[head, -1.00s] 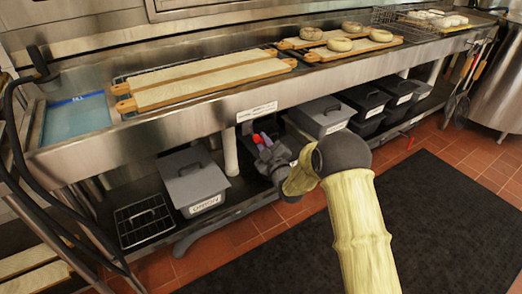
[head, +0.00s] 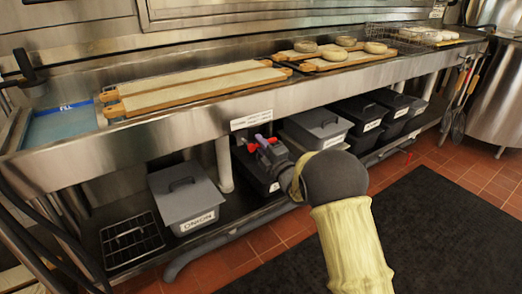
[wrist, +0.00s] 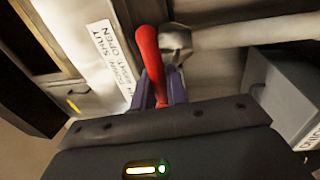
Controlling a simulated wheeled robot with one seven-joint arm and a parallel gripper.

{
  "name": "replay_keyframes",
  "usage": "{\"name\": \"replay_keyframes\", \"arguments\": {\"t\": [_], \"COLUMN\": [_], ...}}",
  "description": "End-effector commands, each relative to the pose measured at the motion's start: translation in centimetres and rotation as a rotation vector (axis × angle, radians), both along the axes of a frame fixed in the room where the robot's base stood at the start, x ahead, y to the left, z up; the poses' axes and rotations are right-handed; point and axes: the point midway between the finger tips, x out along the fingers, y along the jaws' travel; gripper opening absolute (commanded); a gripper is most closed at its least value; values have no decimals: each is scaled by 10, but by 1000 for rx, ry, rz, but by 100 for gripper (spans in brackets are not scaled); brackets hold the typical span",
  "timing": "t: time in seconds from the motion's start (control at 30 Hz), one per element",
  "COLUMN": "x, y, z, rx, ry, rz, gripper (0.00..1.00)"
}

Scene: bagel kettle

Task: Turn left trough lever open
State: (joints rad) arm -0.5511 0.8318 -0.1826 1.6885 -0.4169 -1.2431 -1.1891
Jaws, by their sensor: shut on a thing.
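The red lever (wrist: 149,62) stands out in the wrist view, joined near its top to a grey metal valve fitting (wrist: 175,42). My gripper (wrist: 160,92) has its purple fingers on either side of the lever's lower end and is shut on it. In the head view my gripper (head: 263,143) is under the front edge of the steel trough (head: 120,150), just below a white label. Bits of red lever (head: 253,148) show beside the fingers there. My wrist hides part of the area behind.
A white label (wrist: 108,60) sits beside the lever; its print is partly readable, including "SHUT" and "OPEN". A grey pipe (wrist: 245,30) runs right from the fitting. A grey lidded onion bin (head: 186,200), a wire rack (head: 130,240) and dark bins (head: 358,115) stand on the shelf below.

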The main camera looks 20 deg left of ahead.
Motion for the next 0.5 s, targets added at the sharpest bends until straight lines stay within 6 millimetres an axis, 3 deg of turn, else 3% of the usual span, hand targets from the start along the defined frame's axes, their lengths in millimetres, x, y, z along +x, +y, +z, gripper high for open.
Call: {"name": "replay_keyframes", "arguments": {"t": [0.47, 0.5], "x": [0, 0], "y": [0, 0], "z": [-1, -1], "rx": [-18, -18], "ry": [-17, -17], "rz": [0, 0], "gripper": [0, 17]}}
